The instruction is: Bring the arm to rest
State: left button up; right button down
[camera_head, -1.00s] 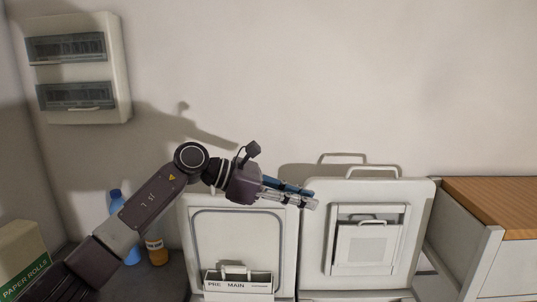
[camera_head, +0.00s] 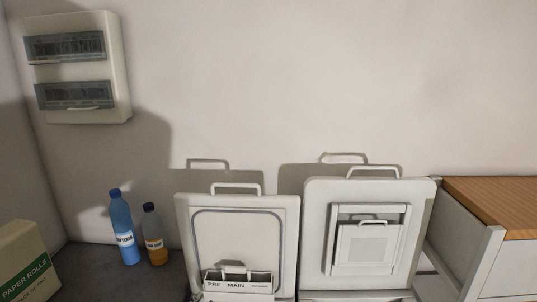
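Neither of my arms nor either gripper shows in the head view now. Two white toploader lids stand raised against the wall side by side. The left lid (camera_head: 238,232) has a handle on top and a drawer (camera_head: 238,282) marked PRE and MAIN low in front of it. The right lid (camera_head: 317,215) has a handle on top and a square framed panel (camera_head: 368,245) with a small handle. The machines' tubs are below the frame.
A paper rolls box (camera_head: 28,265) is at lower left. A wood-topped cabinet (camera_head: 495,205) is at right. A breaker box (camera_head: 115,60) hangs on the wall.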

pick_arm(q)
jog(key=s+a+f+n+g, duration=0.15)
jog(key=s+f+g, duration=0.3)
jog(key=s, duration=0.55)
jog(key=s+a+f+n+g, duration=0.1)
jog(key=s+f+n+g, duration=0.3)
jog(key=s, duration=0.6)
jog(key=s+a+f+n+g, duration=0.1)
jog(key=s+a+f+g, duration=0.1)
jog(key=s+f, duration=0.6)
jog(key=s+f+g+b, duration=0.15)
jog(key=f+b, duration=0.25)
jog(key=f, duration=1.3)
jog(key=s+f+b, duration=0.3)
jog(key=f+b, duration=0.1)
jog(key=f, duration=1.3)
jog(key=s+a+f+b, duration=0.1)
jog(key=s+f+b, duration=0.2)
jog(key=s+f, duration=0.5)
jog(key=s+a+f+g+b, duration=0.1)
jog(key=s+a+f+b, duration=0.1)
jog(key=s+f, duration=0.6)
notch_tip(320, 180, down, 5)
jog(key=shift+s+f+b, duration=0.2)
jog(key=shift+s+b, duration=0.15)
jog(key=shift+b, duration=0.4)
jog(key=shift+d+m, duration=0.1)
jog(key=shift+m, duration=0.15)
